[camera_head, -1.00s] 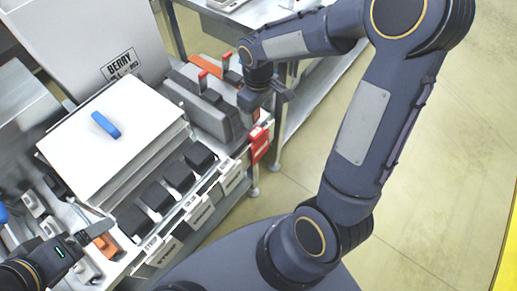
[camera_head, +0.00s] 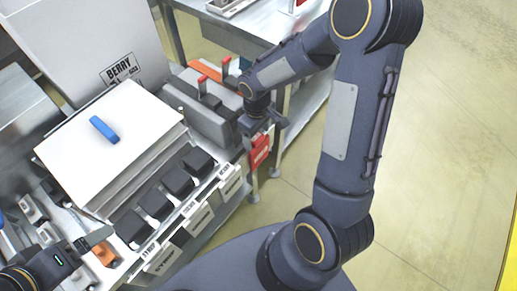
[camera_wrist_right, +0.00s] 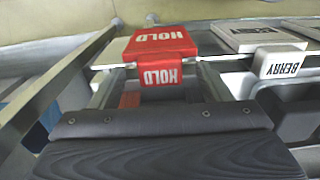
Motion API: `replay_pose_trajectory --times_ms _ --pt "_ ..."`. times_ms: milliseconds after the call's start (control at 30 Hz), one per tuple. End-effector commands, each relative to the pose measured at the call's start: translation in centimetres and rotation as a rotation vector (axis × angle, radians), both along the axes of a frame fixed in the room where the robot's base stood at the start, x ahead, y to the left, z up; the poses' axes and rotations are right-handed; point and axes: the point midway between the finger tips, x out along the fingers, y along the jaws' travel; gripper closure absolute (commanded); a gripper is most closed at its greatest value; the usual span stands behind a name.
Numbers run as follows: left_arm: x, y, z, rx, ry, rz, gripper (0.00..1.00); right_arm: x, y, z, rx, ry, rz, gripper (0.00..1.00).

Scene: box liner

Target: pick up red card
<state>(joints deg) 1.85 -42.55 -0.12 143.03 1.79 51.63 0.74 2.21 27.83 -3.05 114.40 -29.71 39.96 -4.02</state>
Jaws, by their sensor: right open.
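The red card (camera_head: 259,153) hangs at the right end of the row of labels on the bench's front edge. In the right wrist view the red card (camera_wrist_right: 160,42) reads HOLD on its top and on its front flap. My right gripper (camera_head: 266,122) is open, just above and beside the red card. In the wrist view the card stands ahead of the gripper's body, around the middle between the fingers; I cannot tell if they touch it. My left gripper (camera_head: 98,238) is at the lower left, far from the card; its jaw state is unclear.
White label cards (camera_head: 230,180) line the bench edge left of the red card; a BERRY card (camera_wrist_right: 282,64) is close by. Black blocks (camera_head: 177,181), a white-topped stack (camera_head: 110,150) with a blue handle, and grey bins (camera_head: 205,120) crowd the bench. Floor at right is clear.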

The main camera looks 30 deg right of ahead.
Motion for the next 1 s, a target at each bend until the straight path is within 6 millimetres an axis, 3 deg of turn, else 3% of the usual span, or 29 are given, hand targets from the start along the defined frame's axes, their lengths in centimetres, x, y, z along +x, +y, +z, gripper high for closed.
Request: replay_pose_trajectory --times_ms 700,1000 --pt "0.00 0.00 -0.51 0.000 0.000 0.000 0.00 0.01 0.02 -0.46 0.000 0.000 0.000 0.30" --pt "0.00 0.00 -0.51 0.000 0.000 0.000 0.00 0.01 0.02 -0.46 0.000 0.000 0.000 0.70"
